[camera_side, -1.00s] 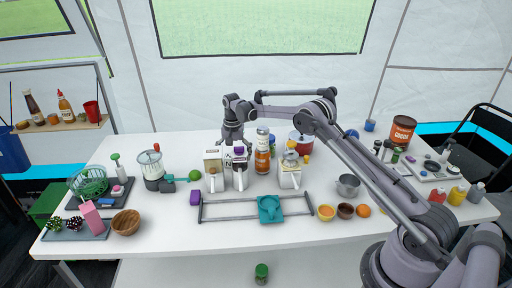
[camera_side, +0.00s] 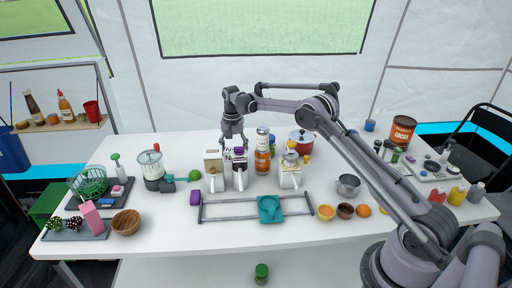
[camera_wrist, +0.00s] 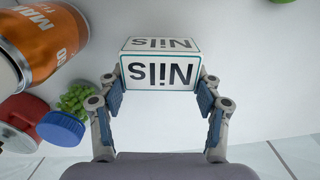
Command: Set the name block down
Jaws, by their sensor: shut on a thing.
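The name block is a white block with a teal border and "Nils" in dark letters, in the wrist view (camera_wrist: 160,72). Its lettering is upside down there. My gripper (camera_wrist: 161,84) is shut on it, with one blue-padded finger against each side.
White table surface is clear on the right of the wrist view.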

